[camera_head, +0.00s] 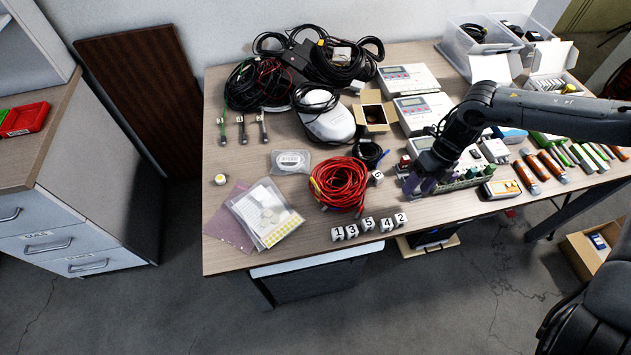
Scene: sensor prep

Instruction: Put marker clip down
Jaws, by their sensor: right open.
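Several small white marker clips with black digits (367,225) stand in a row near the table's front edge, reading 1, 3, 5, 4, 2. Another small white clip (378,177) sits apart, right of the red cable coil and left of my right gripper. My right gripper (418,186) is open, over the left end of a green circuit board (462,178). Its fingers look purple and partly cover the board. I cannot make out anything between them. My left gripper is out of view.
A red cable coil (338,183) lies mid-table. Clear bags and papers (262,214) lie left of it. White boxed instruments (408,78) and black cables (330,62) fill the back. Orange and green sticks (550,164) lie at right.

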